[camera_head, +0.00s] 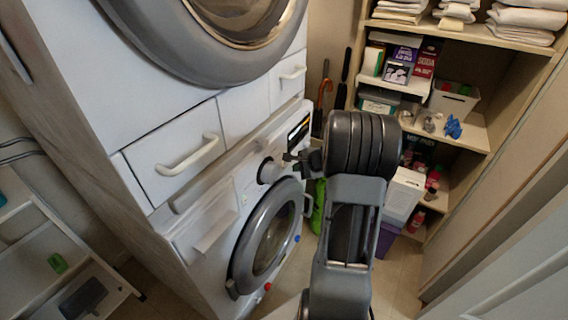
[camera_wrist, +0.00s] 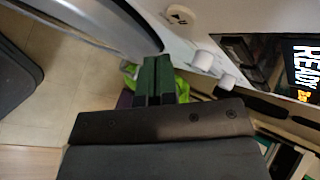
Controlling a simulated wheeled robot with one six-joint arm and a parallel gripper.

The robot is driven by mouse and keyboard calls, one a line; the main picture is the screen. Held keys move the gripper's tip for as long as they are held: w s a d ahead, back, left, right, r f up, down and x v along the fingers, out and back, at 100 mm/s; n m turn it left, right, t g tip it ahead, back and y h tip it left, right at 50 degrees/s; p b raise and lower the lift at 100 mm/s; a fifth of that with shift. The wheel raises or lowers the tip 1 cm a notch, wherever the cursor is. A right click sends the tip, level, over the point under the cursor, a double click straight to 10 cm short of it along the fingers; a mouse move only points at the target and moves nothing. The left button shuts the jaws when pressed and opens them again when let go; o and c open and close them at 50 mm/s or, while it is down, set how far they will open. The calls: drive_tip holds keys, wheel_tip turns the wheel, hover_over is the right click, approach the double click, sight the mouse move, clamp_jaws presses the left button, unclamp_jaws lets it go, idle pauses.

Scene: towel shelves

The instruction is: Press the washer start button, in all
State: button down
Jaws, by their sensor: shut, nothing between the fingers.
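The washer (camera_head: 215,215) is the lower machine of a white stack, with a round grey-rimmed door. Its control panel has a dial (camera_head: 268,171) and a lit display. In the wrist view the display (camera_wrist: 303,66) reads "READY". A round white button (camera_wrist: 178,15) with a play/pause mark is at the top, and two white knobs (camera_wrist: 203,60) (camera_wrist: 227,82) stick out between it and the display. My gripper (camera_head: 288,158) is by the panel, right of the dial. In the wrist view its dark green fingers (camera_wrist: 158,62) are together and empty, apart from the button in the picture.
The upper machine (camera_head: 190,60) sits above the washer, with a white drawer handle (camera_head: 187,153) between. Shelves (camera_head: 465,130) with towels, boxes and bottles stand at the right. A bright green item (camera_wrist: 182,88) lies behind my fingers. Some floor is clear before the washer.

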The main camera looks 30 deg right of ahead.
sight(283, 163)
drive_tip(key=shift+w+a, duration=0.35)
drive_tip(key=shift+w, duration=0.35)
idle(1.7)
drive_tip(key=shift+w+a, duration=0.2)
drive_tip(key=shift+w, duration=0.15)
